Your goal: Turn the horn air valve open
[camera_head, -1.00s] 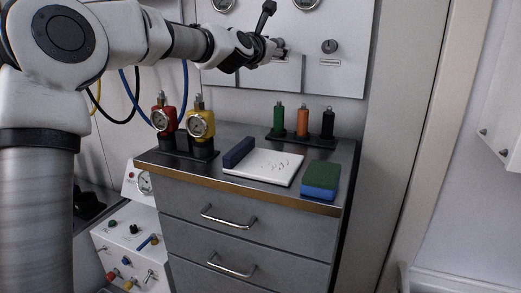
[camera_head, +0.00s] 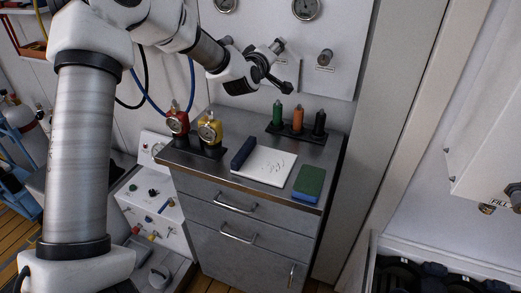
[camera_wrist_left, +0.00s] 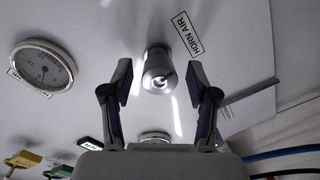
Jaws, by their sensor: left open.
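The horn air valve (camera_wrist_left: 158,72) is a round metal knob on the white panel (camera_wrist_left: 105,35), beside a label reading HORN AIR (camera_wrist_left: 187,36) in the left wrist view. My left gripper (camera_wrist_left: 159,70) is open, with one finger on each side of the knob in that view. I cannot tell whether the fingers touch it. In the head view my left gripper (camera_head: 282,66) is at the wall panel, above the back of the grey cabinet. A knob with a label below it (camera_head: 325,57) shows to its right. My right gripper is out of view.
Gauges (camera_wrist_left: 43,68) are near the knob. A blue hose (camera_head: 192,80) hangs behind my arm.

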